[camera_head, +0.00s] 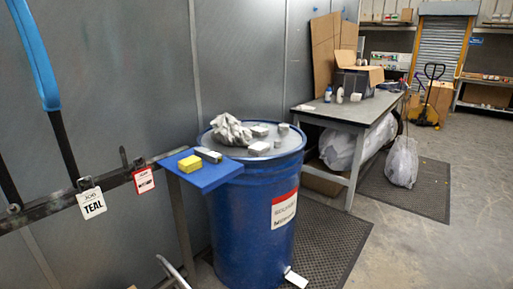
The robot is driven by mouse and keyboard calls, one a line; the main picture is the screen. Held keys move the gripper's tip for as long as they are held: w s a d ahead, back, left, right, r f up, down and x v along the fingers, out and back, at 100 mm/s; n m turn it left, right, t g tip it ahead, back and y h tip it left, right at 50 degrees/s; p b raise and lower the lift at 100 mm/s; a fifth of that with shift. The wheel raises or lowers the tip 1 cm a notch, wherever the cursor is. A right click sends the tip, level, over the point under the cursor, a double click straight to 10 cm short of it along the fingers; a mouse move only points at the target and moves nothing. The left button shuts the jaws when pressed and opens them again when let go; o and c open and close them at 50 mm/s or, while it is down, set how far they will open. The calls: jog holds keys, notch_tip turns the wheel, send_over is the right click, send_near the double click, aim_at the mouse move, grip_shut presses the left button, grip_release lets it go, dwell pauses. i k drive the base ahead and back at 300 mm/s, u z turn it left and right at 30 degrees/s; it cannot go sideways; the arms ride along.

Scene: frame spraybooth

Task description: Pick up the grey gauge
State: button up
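A small grey block with a darker side (208,155) lies on a blue shelf (215,178) and looks like the grey gauge, though it is too small to be sure. A yellow block (189,164) sits just left of it, close by. Several other small grey blocks lie on the lid of a blue drum (250,225), among them one at the back (260,131), one at the front (258,149) and one at the right (283,129). Any of these could also be a gauge. My gripper is not in view.
A crumpled grey rag (231,130) lies on the drum lid. A dark rail with hanging tags (91,203) runs to the shelf from the left. A grey workbench (350,113) with boxes stands behind right. Open floor (460,200) lies at the right.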

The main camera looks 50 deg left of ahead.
aim_at(205, 153)
jog(key=z, duration=0.05)
jog(key=i, duration=2.05)
jog(key=u, duration=1.8)
jog(key=i, duration=0.15)
jog(key=u, duration=2.05)
jog(key=i, duration=0.95)
jog(key=z, duration=0.35)
